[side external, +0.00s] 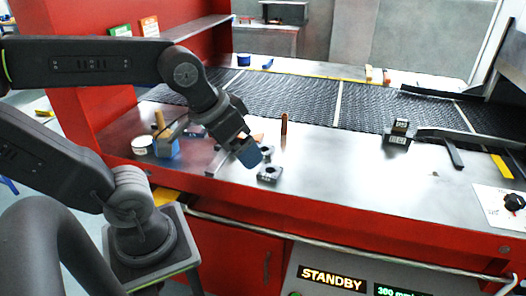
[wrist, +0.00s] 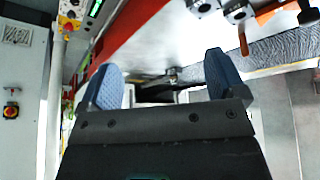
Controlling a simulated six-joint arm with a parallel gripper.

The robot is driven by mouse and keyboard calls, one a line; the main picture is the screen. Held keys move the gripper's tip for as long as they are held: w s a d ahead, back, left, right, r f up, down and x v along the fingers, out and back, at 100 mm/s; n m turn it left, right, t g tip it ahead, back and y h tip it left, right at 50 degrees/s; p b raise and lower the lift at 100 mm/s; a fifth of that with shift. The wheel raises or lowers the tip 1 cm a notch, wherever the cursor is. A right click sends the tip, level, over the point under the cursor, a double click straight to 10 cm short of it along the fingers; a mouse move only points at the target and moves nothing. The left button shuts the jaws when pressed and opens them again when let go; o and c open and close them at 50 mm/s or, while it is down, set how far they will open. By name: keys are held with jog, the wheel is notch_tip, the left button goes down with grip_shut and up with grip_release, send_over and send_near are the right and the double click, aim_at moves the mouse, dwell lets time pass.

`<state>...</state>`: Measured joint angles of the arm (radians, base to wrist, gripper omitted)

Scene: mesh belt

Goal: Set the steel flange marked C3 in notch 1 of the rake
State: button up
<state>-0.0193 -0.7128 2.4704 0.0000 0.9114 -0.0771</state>
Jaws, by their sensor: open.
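Two dark steel flanges with raised round hubs, a nearer one (side external: 269,174) and a farther one (side external: 266,153), sit on the steel table beside my gripper (side external: 248,152). Flanges also show at the top of the wrist view (wrist: 237,13). I cannot read C3 on either. My gripper has blue finger pads, spread apart with nothing between them in the wrist view (wrist: 165,82). It is tilted above the table, close to the flanges. A dark block with pale labels (side external: 397,134) stands farther right by a long dark bar (side external: 468,137). I cannot make out the rake's notches.
The dark mesh belt (side external: 300,97) runs behind the table. A blue container (side external: 166,146) and a white tub (side external: 142,145) stand at the left. An upright orange-brown tool (side external: 284,130) is behind the flanges.

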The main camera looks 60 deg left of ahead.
jog(key=w+a+r+n+g, duration=0.1)
jog(key=w+a+n+g, duration=0.1)
jog(key=w+a+n, duration=0.7)
jog(key=n+g, duration=0.3)
jog(key=n, duration=1.4)
send_over(264, 146)
jog(key=d, duration=0.2)
jog(key=f, duration=1.2)
jog(key=shift+s+a+f, duration=0.1)
jog(key=shift+a+f, duration=0.15)
jog(key=shift+f, duration=0.15)
jog(key=f, duration=0.4)
jog(key=shift+s+a, duration=0.1)
jog(key=shift+s, duration=0.15)
jog(key=shift+f, duration=0.65)
jog(key=shift+c, duration=0.3)
jog(key=shift+r, duration=0.1)
jog(key=c, duration=1.2)
jog(key=shift+c, duration=0.2)
